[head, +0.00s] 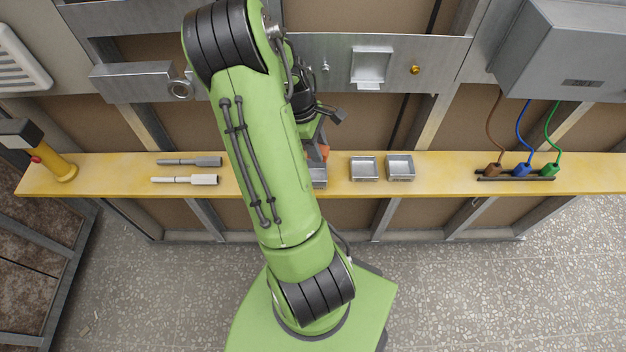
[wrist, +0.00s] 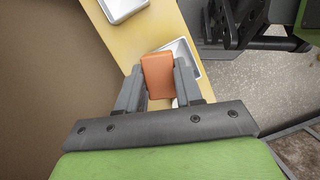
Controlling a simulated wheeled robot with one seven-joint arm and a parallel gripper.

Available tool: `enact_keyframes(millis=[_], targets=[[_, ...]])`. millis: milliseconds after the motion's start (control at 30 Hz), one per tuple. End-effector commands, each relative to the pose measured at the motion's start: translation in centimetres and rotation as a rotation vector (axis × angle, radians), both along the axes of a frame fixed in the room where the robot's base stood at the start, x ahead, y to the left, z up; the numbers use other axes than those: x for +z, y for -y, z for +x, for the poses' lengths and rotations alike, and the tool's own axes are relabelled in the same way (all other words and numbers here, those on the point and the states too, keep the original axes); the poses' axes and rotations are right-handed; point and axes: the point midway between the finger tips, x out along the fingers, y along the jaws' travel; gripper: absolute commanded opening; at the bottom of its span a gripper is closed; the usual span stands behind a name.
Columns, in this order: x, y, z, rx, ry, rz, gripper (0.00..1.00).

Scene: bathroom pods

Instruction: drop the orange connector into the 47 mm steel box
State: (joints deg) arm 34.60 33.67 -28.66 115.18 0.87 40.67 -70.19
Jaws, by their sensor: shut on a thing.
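The orange connector (wrist: 158,76) is between the fingers of my gripper (wrist: 158,86) in the wrist view. My gripper is shut on it. A steel box (wrist: 187,52) lies behind and partly under the connector in that view, with its right part showing. In the head view only a sliver of the connector (head: 324,151) shows beside my arm, above a partly hidden steel box (head: 319,178). Two more steel boxes, a left one (head: 364,179) and a right one (head: 400,178), stand to its right. I cannot tell which box is 47 mm.
The boxes stand on a narrow yellow shelf (head: 450,180). Two grey and white tools (head: 190,161) lie left of my arm. Brown, blue and green plugs (head: 522,169) sit in a black rail at right. A yellow post-like device (head: 60,168) stands at far left.

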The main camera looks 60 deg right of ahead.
Motion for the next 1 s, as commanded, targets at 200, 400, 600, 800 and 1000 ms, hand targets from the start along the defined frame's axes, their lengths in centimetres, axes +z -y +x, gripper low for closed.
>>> enact_keyframes(millis=[200, 400, 600, 800, 1000], targets=[[0.1, 0.0, 0.0, 0.0, 0.001, -0.001, 0.37], [0.2, 0.0, 0.0, 0.0, 0.001, -0.001, 0.65], [0.2, 0.0, 0.0, 0.0, 0.001, -0.001, 0.65], [2.4, -0.1, 0.8, 0.003, 0.004, -0.004, 0.65], [6.3, -0.3, 1.9, 0.002, 0.004, -0.003, 0.65]])
